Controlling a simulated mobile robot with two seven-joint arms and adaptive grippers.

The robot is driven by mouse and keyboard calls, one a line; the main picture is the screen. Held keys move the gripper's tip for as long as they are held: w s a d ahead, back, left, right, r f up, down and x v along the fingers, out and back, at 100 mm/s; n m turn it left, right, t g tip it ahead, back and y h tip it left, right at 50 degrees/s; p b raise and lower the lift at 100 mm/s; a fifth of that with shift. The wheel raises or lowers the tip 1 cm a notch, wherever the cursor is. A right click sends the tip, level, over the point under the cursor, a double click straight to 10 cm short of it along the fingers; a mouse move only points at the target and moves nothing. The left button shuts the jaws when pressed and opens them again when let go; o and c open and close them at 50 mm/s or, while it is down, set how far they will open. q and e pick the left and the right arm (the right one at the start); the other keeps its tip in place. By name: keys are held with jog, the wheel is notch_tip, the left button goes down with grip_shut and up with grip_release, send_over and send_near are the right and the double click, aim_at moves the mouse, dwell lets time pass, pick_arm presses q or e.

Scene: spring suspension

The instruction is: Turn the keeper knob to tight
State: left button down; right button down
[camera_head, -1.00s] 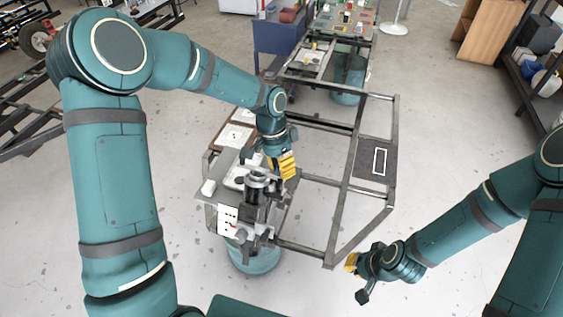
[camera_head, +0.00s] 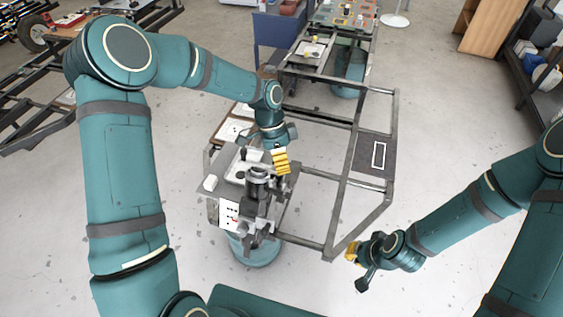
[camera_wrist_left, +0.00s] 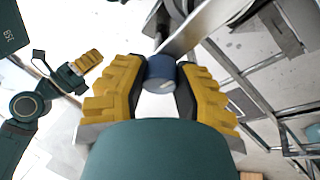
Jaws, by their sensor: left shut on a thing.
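My left gripper (camera_head: 281,161) is beside the upper right of the grey fixture (camera_head: 257,190), with its yellow fingers showing. In the left wrist view the two yellow fingers (camera_wrist_left: 160,88) are shut on a dark blue round knob (camera_wrist_left: 160,68), one on each side. A grey metal bar runs past the knob's far side. In the head view the knob is hidden or too small to make out. My right gripper (camera_head: 352,252) hangs apart from the fixture at the lower right, and its finger gap cannot be made out.
The fixture stands on a grey plate (camera_head: 208,196) with a white marked card (camera_head: 229,215) at its front. An open metal frame (camera_head: 340,200) extends to the right and back. A dark panel with a white outline (camera_head: 377,157) lies on it.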

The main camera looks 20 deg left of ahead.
pick_arm(q)
jog(key=shift+d, duration=0.1)
jog(key=c, duration=0.6)
grip_release()
jog(key=v, duration=1.2)
jog(key=shift+f, duration=0.1)
